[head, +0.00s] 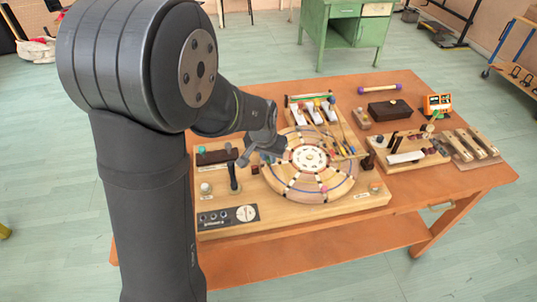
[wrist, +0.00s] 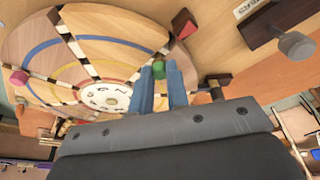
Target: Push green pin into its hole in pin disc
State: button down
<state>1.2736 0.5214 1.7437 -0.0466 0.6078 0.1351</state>
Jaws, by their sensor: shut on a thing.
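The pin disc (head: 310,191) is a round wooden disc with coloured arcs, dark-and-light radial strips and a white numbered centre. It fills the upper left of the wrist view (wrist: 42,42). My gripper (head: 268,156) is over the disc's left side in the head view. In the wrist view its two blue fingers (wrist: 161,84) are shut on the green pin (wrist: 158,69), whose end shows between the fingertips. The pin is over the outer part of the disc, near a radial strip. Its hole is hidden, and I cannot tell whether the pin touches the disc.
A pink-red pin (wrist: 18,77) stands elsewhere on the disc. A dark upright post (head: 233,178) stands left of the disc. A dark panel with knobs (head: 228,218) is at the front left. White keys and mallets (head: 315,113) are behind the disc.

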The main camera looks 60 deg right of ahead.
jog(key=shift+f, duration=0.45)
dwell(0.3)
jog(key=c, duration=1.3)
grip_release()
jog(key=v, duration=1.7)
jog(key=shift+r, duration=0.2)
jog(key=shift+f, duration=0.1)
jog(key=x, duration=1.7)
jog(key=shift+f, duration=0.1)
